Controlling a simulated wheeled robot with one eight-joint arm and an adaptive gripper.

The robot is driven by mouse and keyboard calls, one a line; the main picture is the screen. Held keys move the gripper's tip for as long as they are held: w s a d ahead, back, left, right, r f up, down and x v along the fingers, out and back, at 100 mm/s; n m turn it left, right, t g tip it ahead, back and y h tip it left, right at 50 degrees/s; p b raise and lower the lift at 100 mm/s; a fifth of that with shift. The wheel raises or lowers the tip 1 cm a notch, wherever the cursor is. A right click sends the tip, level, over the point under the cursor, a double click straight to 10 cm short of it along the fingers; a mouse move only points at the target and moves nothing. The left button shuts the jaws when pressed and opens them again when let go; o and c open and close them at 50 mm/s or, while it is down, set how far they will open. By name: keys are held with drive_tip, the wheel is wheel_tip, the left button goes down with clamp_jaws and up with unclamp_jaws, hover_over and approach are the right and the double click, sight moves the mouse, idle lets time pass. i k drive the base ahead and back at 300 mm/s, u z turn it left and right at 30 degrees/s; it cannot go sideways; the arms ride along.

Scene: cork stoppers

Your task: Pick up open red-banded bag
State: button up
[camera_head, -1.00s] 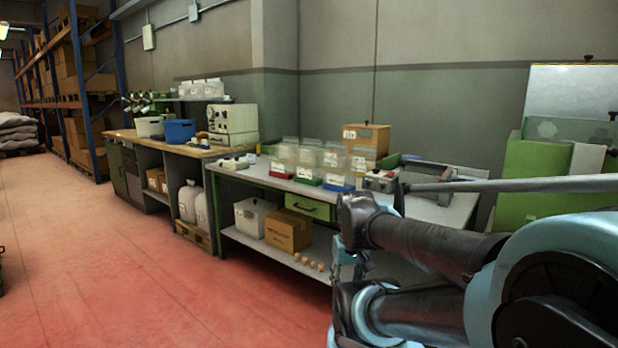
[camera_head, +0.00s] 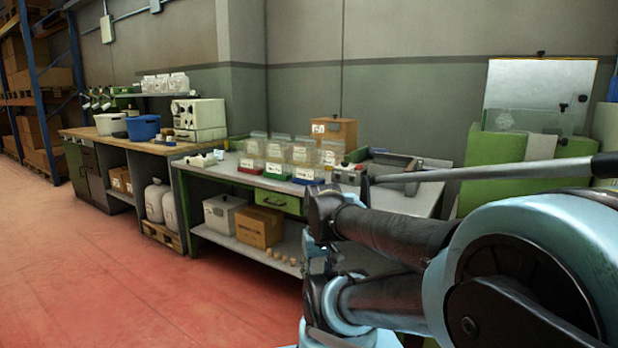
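Several clear bags with white labels stand in rows on the grey-topped bench (camera_head: 402,203). A bag at the left of the group (camera_head: 256,149) stands at a red strip (camera_head: 250,166). Others stand at a green strip (camera_head: 277,172) and a blue strip (camera_head: 308,181). The bags are small in view, and I cannot tell which one is open or whether the colours are on the bags themselves. My folded arm fills the lower right, in front of the bench's right part. I cannot make out my gripper's fingers.
Green boards (camera_head: 492,165) lean at the right. A wooden-topped bench (camera_head: 150,145) adjoins on the left. The red floor (camera_head: 110,270) in front is clear.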

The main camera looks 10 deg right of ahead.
sight(249, 153)
drive_tip(key=u, duration=0.75)
drive_tip(key=i, duration=2)
drive_tip(key=z, duration=2.1)
